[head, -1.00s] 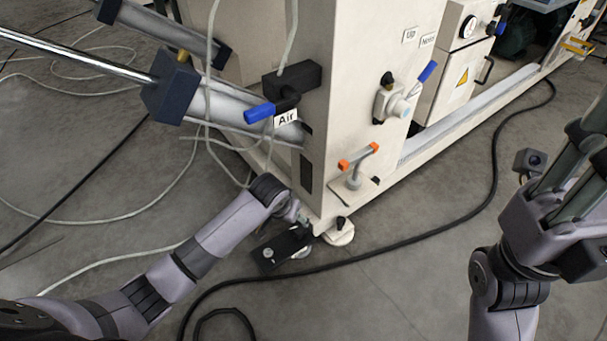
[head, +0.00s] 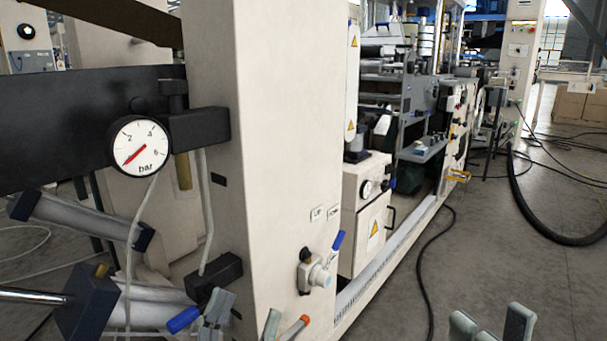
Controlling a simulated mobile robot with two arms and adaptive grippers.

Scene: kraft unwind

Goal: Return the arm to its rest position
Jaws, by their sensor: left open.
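My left gripper (head: 245,314) shows at the bottom edge, in front of the cream machine column. Its grey fingers are apart, with nothing seen between them. It is close to the blue-handled air valve (head: 184,320) and to an orange-tipped handle (head: 300,325); I cannot tell if it touches either. My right gripper (head: 491,322) shows only its two fingertips at the bottom right, spread apart over the floor and apparently empty. The rest of both arms is out of view.
The cream column (head: 270,150) stands directly ahead. A pressure gauge (head: 139,146) sits at its left, and a blue-levered regulator (head: 318,272) on its right face. A black hose (head: 424,290) lies on the floor (head: 500,240), which is open at right.

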